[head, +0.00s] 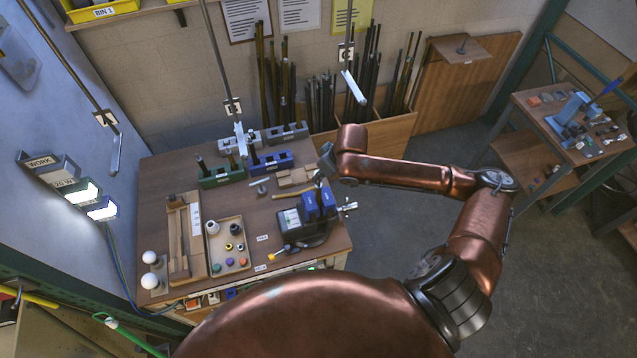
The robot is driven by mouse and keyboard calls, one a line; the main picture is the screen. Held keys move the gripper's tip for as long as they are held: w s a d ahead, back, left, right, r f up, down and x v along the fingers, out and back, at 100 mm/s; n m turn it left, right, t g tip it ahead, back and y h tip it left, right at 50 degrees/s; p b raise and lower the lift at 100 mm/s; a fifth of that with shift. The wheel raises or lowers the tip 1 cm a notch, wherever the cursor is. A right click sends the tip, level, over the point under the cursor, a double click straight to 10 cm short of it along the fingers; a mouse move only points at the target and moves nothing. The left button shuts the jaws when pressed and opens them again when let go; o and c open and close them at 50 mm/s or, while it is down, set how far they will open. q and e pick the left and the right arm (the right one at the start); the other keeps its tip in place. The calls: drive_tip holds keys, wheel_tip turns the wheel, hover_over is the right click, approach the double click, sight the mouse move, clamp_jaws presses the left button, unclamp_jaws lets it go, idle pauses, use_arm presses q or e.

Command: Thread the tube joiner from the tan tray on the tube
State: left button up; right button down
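The tan tray (246,232) lies on the workbench, left of the vise. It holds several small parts: a pale ring-like part with a dark centre (212,228), a dark cylindrical part (235,229), small dark and yellow pieces, and coloured caps at the near end. I cannot tell which one is the tube joiner. Short dark tubes stand upright in the green block (222,177) and the blue block (272,162); which tube is meant is unclear. My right gripper (326,161) is over the bench's right edge, behind the vise, apart from the tray; its fingers are too small to read. My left gripper is out of view.
A vise with blue jaws (318,204) stands at the bench's right side. A wooden holder (183,240) and white balls (149,258) lie left of the tray. Grey blocks (287,134) stand at the back. A side table (575,125) is far right.

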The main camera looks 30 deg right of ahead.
drive_tip(key=shift+f, duration=0.75)
drive_tip(key=shift+f+p, duration=0.3)
idle(0.9)
drive_tip(key=c, duration=2.3)
unclamp_jaws()
clamp_jaws()
drive_tip(key=shift+s+f+p, duration=0.25)
drive_tip(key=shift+p, duration=0.25)
